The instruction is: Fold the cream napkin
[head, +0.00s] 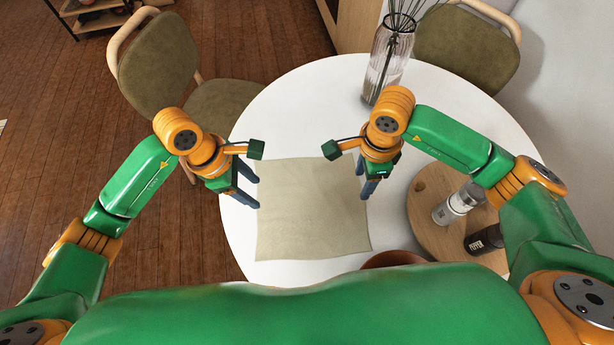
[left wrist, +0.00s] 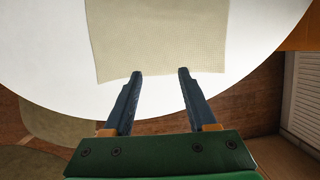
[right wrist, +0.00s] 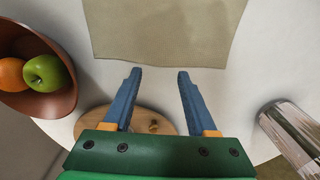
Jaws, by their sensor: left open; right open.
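The cream napkin (head: 305,215) lies spread flat on the white round table, with no fold visible. My left gripper (head: 254,194) is open and empty at the napkin's left edge in the head view. In the left wrist view its fingertips (left wrist: 160,72) reach the near edge of the napkin (left wrist: 160,35); I cannot tell whether they touch it. My right gripper (head: 366,190) is open and empty by the napkin's right edge. In the right wrist view its fingertips (right wrist: 155,70) are close to the edge of the napkin (right wrist: 165,30).
A glass vase (head: 388,62) stands at the back of the table (head: 305,95). A round wooden board (head: 425,205) at right carries a shaker (head: 458,203) and a dark pepper mill (head: 485,240). A brown bowl (right wrist: 50,103) holds an orange (right wrist: 12,74) and a green apple (right wrist: 45,72).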

